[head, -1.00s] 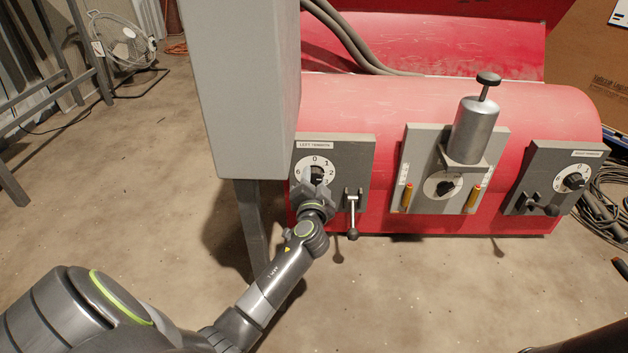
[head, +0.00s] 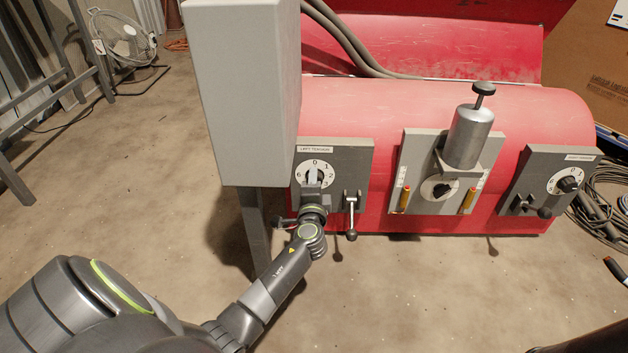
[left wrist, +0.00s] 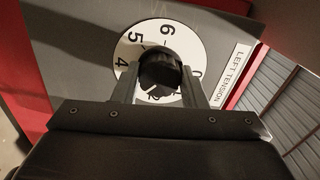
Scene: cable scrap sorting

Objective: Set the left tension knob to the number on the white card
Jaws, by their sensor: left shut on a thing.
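The left tension knob is black and sits in the middle of a white numbered dial (head: 328,168) on a grey panel labelled LEFT TENSION. My left gripper (head: 313,180) stands in front of the dial and covers the knob in the head view. The left wrist view shows the black knob (left wrist: 160,72) between the two fingers of the left gripper (left wrist: 160,84), which is shut on it. The dial (left wrist: 184,44) shows 6, 5, 4 and part of 0 there. I cannot make out the knob's pointer. I see no readable white card. My right gripper is not in view.
A lever (head: 351,212) hangs just right of the left dial. A grey cabinet (head: 243,100) stands close on the left. A centre panel (head: 412,165) and a right dial panel (head: 535,178) are on the red drum (head: 385,110). The floor in front is clear.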

